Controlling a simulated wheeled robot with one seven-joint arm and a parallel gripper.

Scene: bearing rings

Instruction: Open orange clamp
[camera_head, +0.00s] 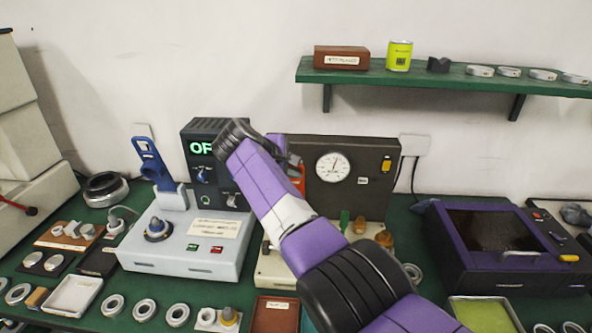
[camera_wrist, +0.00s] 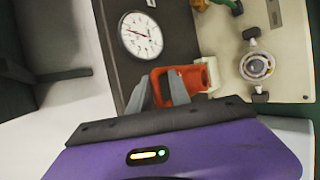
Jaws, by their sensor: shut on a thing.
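The orange clamp (camera_wrist: 187,84) is in front of the dark gauge panel in the wrist view. My gripper (camera_wrist: 160,88) is shut on it, with grey fingers at the clamp's left part. In the head view only a small part of the orange clamp (camera_head: 298,181) shows, just left of the white round gauge (camera_head: 333,167). My purple arm covers much of the clamp and its base there. My gripper (camera_head: 291,160) is mostly hidden behind the arm in that view. How far the clamp is open I cannot tell.
A grey-white box with a blue lever (camera_head: 150,163) stands left of the arm, with a black display unit (camera_head: 200,160) behind it. A purple-framed machine (camera_head: 490,240) is at the right. Metal rings and trays line the front of the green table. A green shelf (camera_head: 440,78) hangs above.

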